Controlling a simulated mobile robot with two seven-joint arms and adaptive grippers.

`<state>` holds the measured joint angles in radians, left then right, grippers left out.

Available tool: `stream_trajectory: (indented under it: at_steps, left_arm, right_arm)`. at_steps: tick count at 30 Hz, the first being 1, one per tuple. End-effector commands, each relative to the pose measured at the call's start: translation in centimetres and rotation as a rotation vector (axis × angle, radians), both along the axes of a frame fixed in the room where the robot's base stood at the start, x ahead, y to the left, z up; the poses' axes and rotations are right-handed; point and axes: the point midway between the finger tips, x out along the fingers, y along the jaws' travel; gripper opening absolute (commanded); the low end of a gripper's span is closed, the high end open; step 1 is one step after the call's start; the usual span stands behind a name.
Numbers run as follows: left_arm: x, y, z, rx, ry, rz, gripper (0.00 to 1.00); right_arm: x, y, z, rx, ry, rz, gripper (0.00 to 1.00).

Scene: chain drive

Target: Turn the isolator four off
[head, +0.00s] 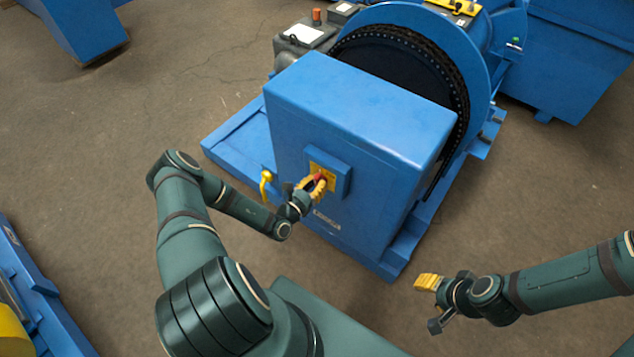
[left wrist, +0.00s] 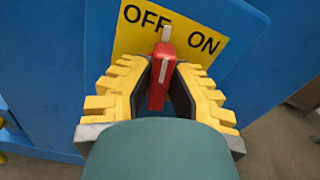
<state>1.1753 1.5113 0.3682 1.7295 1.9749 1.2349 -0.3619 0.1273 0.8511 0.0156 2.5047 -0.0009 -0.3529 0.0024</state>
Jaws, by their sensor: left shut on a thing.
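The isolator is a red handle (left wrist: 162,75) with a white pointer line on a yellow plate (left wrist: 180,30) marked OFF at left and ON at right. The pointer reaches up between the two words, overlapping the end of OFF. In the head view, the red handle (head: 320,176) is on the front of a blue guard box (head: 360,110). My left gripper (head: 318,184) is shut on the handle; its yellow fingers (left wrist: 162,90) flank it in the left wrist view. My right gripper (head: 428,282) is away from the box, to the right, with its finger gap unclear.
A yellow lever (head: 265,187) stands at the box's left side. A large wheel with a chain (head: 400,50) is behind the box. A blue structure (head: 30,300) is at the lower left. The brown floor between the box and my right gripper is clear.

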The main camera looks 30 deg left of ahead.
Motion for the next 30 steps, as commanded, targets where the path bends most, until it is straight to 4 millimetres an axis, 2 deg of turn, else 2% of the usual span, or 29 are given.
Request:
stream_trajectory:
  at_steps: [15, 30]
  left_arm:
    - [0.15, 0.20, 0.03, -0.428, 0.030, 0.001, 0.00]
    - [0.17, 0.21, 0.00, -0.584, 0.042, -0.001, 0.00]
  right_arm:
    - [-0.04, 0.00, 0.15, 0.000, 0.001, 0.000, 0.47]
    - [-0.03, 0.00, 0.11, 0.000, 0.001, 0.000, 0.47]
